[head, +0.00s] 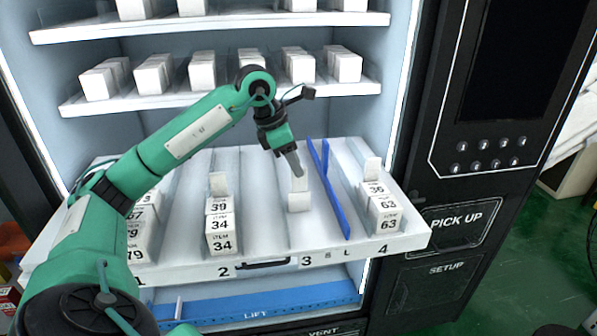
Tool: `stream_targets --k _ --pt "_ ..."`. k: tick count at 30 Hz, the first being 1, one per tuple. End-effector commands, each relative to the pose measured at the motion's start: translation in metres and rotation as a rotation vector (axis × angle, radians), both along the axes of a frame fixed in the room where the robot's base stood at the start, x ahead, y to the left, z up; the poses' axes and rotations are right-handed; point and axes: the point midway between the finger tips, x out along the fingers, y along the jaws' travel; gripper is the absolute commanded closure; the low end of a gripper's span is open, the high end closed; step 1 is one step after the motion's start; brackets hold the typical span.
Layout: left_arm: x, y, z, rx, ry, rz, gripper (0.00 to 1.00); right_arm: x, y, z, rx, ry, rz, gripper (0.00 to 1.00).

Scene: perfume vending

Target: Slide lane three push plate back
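The pulled-out white shelf (262,183) has lanes marked 1 to 4 on its front edge. In lane three, a small white push plate (298,202) stands toward the front, with no boxes in front of it. My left gripper (297,172) reaches down into lane three from above. Its grey fingertips are at the top of the plate, and they hide part of it. I cannot tell whether they touch it or how far apart they are. My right gripper is out of view.
Blue divider strips (330,185) stand just right of lane three. White numbered boxes fill the fronts of lane two (220,224) and lane four (384,208). A stocked upper shelf (220,102) lies behind my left arm. Lane three is clear behind the plate.

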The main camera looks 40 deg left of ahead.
Motion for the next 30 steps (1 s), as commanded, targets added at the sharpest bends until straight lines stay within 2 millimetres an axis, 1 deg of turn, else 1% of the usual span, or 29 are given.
stream_targets --k 1,3,9,15,21,30 --pt "-0.002 0.003 0.008 0.0 -0.005 0.002 0.67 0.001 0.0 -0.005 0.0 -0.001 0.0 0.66" --pt "-0.006 0.006 0.021 0.0 -0.006 0.002 0.67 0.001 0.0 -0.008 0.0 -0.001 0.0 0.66" --pt "-0.017 0.015 0.056 -0.001 -0.006 0.0 0.67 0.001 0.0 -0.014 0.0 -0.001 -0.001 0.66" --pt "-0.026 0.022 0.084 -0.001 -0.004 0.0 0.67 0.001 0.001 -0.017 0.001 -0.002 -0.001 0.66" --pt "-0.03 0.026 0.097 -0.001 -0.001 0.0 0.67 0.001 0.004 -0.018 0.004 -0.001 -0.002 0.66" --pt "-0.031 0.027 0.099 -0.001 -0.001 0.0 0.67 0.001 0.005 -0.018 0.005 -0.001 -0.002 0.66"
